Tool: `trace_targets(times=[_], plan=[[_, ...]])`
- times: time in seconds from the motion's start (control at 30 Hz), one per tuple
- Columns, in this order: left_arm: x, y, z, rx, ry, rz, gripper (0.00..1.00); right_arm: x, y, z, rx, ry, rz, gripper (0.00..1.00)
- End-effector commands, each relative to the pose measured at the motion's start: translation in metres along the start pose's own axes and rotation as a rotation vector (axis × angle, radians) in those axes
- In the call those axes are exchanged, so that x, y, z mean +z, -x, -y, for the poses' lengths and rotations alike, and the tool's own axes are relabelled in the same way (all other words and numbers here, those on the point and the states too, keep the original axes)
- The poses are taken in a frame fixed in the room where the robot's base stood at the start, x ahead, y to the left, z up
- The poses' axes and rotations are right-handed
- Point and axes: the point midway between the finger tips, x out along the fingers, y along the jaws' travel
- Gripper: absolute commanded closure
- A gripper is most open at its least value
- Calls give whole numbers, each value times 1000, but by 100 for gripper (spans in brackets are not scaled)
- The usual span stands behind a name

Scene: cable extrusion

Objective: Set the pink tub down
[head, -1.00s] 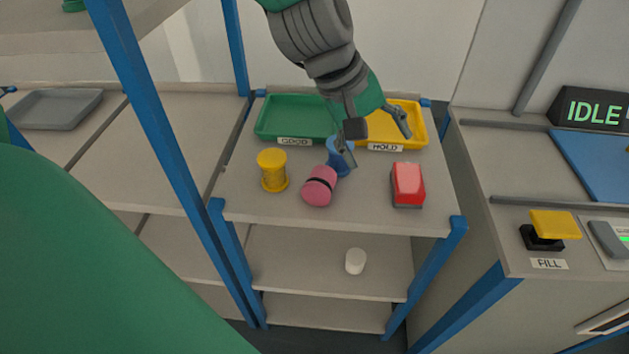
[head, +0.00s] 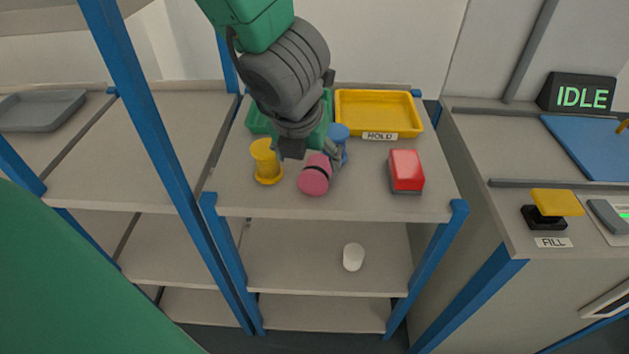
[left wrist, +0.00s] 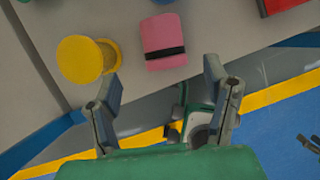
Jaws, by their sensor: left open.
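The pink tub (head: 314,182) with a black band lies on its side on the upper shelf, between a yellow spool-shaped item (head: 267,165) and a red box (head: 406,170). My left gripper (head: 308,158) is over and behind the tub in the head view, hiding part of it. In the left wrist view, the open left gripper (left wrist: 160,70) has nothing between its fingers. The pink tub (left wrist: 162,36) lies beyond the fingertips there, roughly in line with the gap.
A blue item (head: 339,133) stands close behind the tub. A yellow HOLD tray (head: 379,134) and a partly hidden green tray (head: 257,122) are at the back. A white cup-like item (head: 353,257) is on the shelf below. Blue posts edge the rack.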

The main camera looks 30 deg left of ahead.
Motion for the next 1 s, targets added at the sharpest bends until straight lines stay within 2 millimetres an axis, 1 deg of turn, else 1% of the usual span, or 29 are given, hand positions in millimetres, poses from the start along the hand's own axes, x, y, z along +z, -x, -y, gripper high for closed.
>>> trace_targets(times=[0.03,0.1,0.37,0.47,0.6,0.7,0.93,0.97,1.0], plan=[[-2,-13,1,1,-2,-1,30,0,-9,0,0,0,0,60],[-1,-22,1,0,-2,1,30,1,-13,0,0,0,0,60],[1,-35,0,-1,-1,1,30,1,-18,0,0,0,0,60],[3,-47,1,-2,-3,1,30,1,-23,0,0,0,0,60],[6,-70,1,0,-4,0,30,2,-33,0,0,0,0,60],[6,-81,2,-2,-3,0,30,2,-38,0,0,0,0,60],[7,-81,2,-3,-4,1,30,2,-37,0,0,0,0,60],[7,-81,2,-3,-4,1,37,2,-37,0,0,0,0,60],[7,-81,2,-3,-4,1,51,2,-37,0,0,0,0,60]])
